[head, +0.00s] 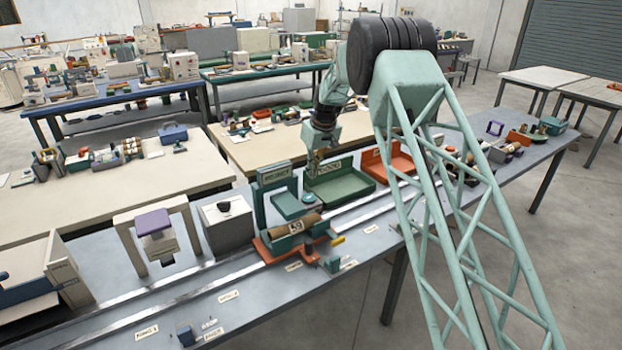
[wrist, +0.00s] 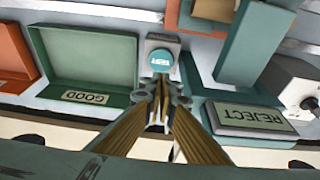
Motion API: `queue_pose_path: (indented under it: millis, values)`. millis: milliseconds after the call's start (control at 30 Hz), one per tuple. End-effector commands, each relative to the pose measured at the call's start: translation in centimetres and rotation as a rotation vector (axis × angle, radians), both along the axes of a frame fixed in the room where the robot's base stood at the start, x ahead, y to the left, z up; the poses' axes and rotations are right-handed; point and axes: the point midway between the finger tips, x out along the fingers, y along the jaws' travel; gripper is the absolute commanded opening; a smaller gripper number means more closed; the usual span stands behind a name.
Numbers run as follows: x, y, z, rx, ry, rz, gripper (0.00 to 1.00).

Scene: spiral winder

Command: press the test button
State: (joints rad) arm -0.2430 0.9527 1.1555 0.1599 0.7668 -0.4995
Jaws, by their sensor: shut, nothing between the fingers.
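The test button is a round teal cap (wrist: 161,62) lettered TEST, set on a small grey box. It shows at the upper middle of the wrist view. My gripper (wrist: 161,88) is shut and empty, with its brown fingers together. Its tips point at the button and overlap the cap's lower edge in the picture; I cannot tell whether they touch it.
The green GOOD tray (wrist: 82,52) lies left of the button in the wrist view, with an orange tray (wrist: 14,62) beyond it. The REJECT sign (wrist: 252,117) and a teal post (wrist: 253,42) stand to the right. A roll numbered 59 (head: 294,227) sits on the orange-based fixture in the head view.

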Motion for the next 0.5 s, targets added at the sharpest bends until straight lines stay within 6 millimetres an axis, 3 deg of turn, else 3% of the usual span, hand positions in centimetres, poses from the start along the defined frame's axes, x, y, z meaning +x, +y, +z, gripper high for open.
queue_pose_path:
  millis: [500]
  values:
    - [-0.27,-0.21,1.14,0.000,0.000,0.000,0.00]
